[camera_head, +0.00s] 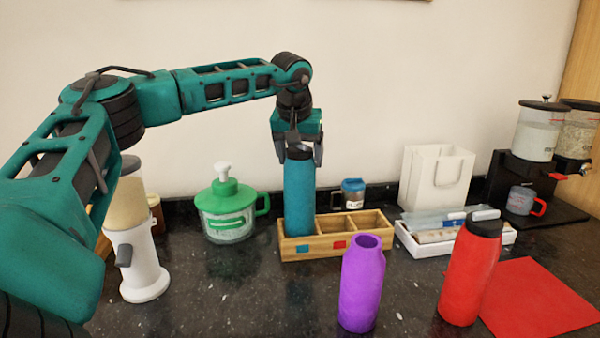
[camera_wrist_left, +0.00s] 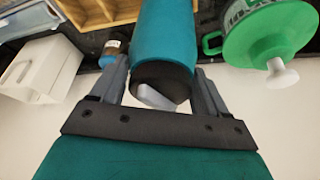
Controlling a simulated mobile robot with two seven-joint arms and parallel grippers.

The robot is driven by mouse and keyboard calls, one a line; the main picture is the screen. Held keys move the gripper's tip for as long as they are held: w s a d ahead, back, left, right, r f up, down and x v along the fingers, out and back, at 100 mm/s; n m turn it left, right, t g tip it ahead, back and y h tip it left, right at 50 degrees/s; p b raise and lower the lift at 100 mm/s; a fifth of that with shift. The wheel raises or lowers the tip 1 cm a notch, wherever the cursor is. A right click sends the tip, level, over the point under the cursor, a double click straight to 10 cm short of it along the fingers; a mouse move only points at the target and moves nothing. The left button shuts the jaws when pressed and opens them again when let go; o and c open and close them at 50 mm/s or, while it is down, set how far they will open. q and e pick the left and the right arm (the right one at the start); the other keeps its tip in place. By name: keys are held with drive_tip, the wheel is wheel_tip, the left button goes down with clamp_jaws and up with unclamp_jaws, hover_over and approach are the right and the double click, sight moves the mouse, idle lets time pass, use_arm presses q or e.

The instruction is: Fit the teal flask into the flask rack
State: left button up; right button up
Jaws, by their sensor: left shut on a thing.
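The teal flask (camera_head: 299,195) stands upright at the left compartment of the wooden flask rack (camera_head: 310,253); its lower end is hidden behind the rack's front wall. My left gripper (camera_head: 299,155) comes from above and is shut on the flask's dark top. In the left wrist view the flask (camera_wrist_left: 165,45) lies between the two fingers (camera_wrist_left: 160,88), and part of the rack (camera_wrist_left: 100,12) shows beside it. The rack's middle and right compartments look empty. Its front bears a blue and a red square. My right gripper is in neither view.
A purple bottle (camera_head: 361,285) and a red flask (camera_head: 470,270) stand in front of the rack.

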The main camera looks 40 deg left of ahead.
use_arm(q)
drive_tip(key=shift+f, duration=1.85)
drive_tip(key=o, duration=1.8)
drive_tip(key=shift+f, duration=0.1)
drive_tip(key=shift+c, duration=0.2)
drive_tip(key=v, duration=1.2)
